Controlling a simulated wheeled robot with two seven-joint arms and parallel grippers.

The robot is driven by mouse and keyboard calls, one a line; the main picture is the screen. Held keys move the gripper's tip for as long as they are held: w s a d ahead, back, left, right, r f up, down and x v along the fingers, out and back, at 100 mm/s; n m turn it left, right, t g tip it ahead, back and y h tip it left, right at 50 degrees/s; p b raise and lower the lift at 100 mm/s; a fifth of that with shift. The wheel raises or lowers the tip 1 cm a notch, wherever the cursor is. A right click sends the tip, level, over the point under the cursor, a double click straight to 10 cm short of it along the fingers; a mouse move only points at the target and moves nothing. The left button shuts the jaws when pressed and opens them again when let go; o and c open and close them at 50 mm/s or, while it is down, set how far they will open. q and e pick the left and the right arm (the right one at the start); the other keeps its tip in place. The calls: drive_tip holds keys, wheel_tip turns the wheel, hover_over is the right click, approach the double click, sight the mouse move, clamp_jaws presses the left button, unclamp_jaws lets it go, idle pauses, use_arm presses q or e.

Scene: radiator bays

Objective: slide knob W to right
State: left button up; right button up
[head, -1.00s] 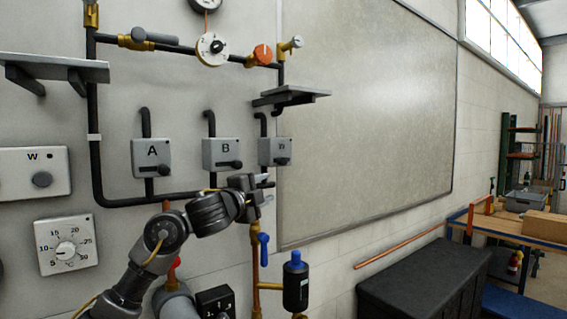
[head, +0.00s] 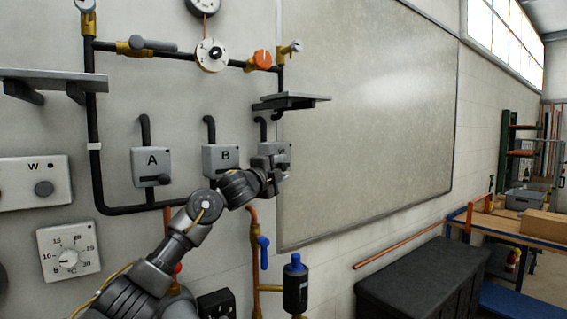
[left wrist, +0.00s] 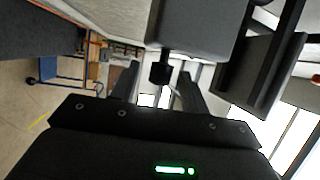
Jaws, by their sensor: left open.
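The third slide box (head: 268,150) on the wall, right of boxes A and B, carries a mark that looks like W, too small to be sure. Its dark slide knob is mostly behind my left gripper (head: 273,177) in the head view. In the left wrist view the box (left wrist: 197,25) is at the top, and its dark knob (left wrist: 160,72) sticks out between the fingers of my open left gripper (left wrist: 158,88). I cannot tell whether a finger touches the knob. A plate marked W (head: 22,181) with a round knob (head: 43,188) is at the far left. My right gripper is out of view.
Box B (head: 221,158) and box A (head: 151,165) stand left of the third box. A dark shelf (head: 291,102) juts out above it, also seen in the left wrist view (left wrist: 262,72). Black pipes run around the boxes. A blue-handled valve (head: 263,250) is below.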

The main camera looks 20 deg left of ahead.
use_arm(q)
drive_tip(key=shift+w+d+r, duration=0.1)
drive_tip(key=shift+w+d, duration=0.05)
drive_tip(key=shift+w, duration=0.4)
clamp_jaws()
